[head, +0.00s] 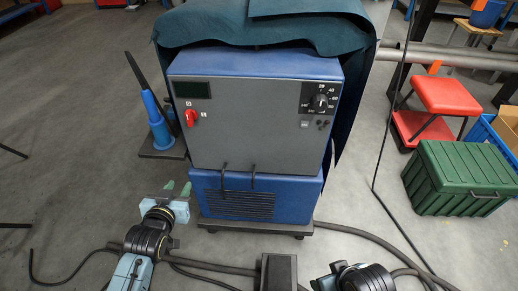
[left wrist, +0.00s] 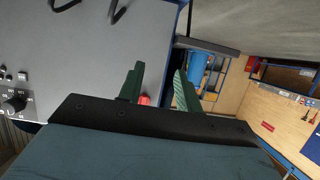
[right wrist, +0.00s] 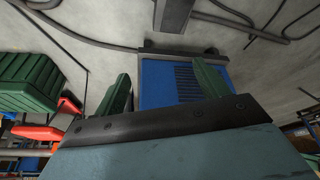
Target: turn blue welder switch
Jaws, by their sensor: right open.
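The blue welder (head: 255,125) stands upright with a dark grey front panel. Its red rotary switch (head: 190,118) is on the panel's left side, below a dark display. In the left wrist view a red part of the switch (left wrist: 144,100) shows beside one finger, partly hidden. My left gripper (head: 177,187) is open and empty, low in front of the welder's left side, below the switch and apart from it. Its green fingers also show in the left wrist view (left wrist: 159,72). My right gripper (right wrist: 162,72) is open and empty, facing the welder's lower blue grille (right wrist: 178,82).
A black dial (head: 320,101) sits on the panel's upper right. Two dark hooked handles are at the panel's bottom. A green crate (head: 460,178) and red stool (head: 447,95) stand right. Cables cross the floor.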

